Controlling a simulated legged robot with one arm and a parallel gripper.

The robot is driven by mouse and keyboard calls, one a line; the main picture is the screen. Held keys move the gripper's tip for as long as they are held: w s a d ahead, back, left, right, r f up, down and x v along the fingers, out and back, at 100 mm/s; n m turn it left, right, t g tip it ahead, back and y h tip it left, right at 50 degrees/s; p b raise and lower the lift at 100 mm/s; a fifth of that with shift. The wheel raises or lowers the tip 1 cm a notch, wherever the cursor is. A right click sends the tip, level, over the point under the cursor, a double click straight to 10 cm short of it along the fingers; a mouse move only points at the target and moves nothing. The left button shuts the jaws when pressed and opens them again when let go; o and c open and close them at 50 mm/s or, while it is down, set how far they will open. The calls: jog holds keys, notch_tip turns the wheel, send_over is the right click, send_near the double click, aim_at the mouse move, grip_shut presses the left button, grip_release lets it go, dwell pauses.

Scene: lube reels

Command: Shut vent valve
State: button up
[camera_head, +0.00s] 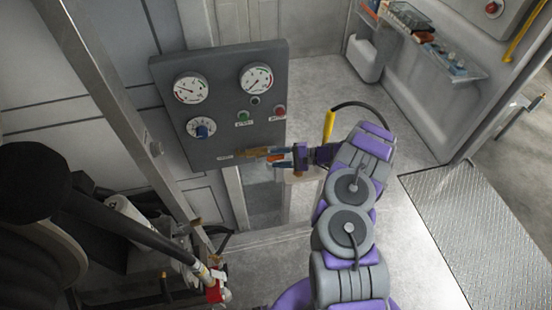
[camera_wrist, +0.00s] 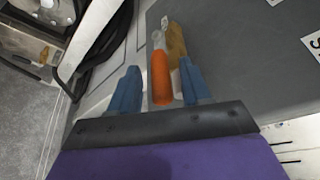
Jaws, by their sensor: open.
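The vent valve shows as a brass body (camera_head: 250,153) low on the grey control panel (camera_head: 215,105) in the head view. In the wrist view its brass body (camera_wrist: 176,42) lies beyond an orange handle (camera_wrist: 161,78). My gripper (camera_head: 274,157) is at the valve, coming from the right in the head view. In the wrist view its two blue fingers (camera_wrist: 157,82) are open, one on each side of the orange handle. A narrow gap shows on both sides of the handle, so contact is not visible.
The panel carries gauges, a blue knob (camera_head: 202,129), a green button (camera_head: 243,115) and a red button (camera_head: 280,111). A hose reel (camera_head: 35,235) and pipes stand at the lower left. A shelf (camera_head: 425,40) with items is at the upper right. Open floor lies right of my arm.

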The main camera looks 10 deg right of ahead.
jog(key=shift+x, duration=0.85)
jog(key=shift+d, duration=0.15)
jog(key=shift+d, duration=0.15)
jog(key=shift+c, duration=1)
jog(key=shift+s, duration=0.1)
grip_shut()
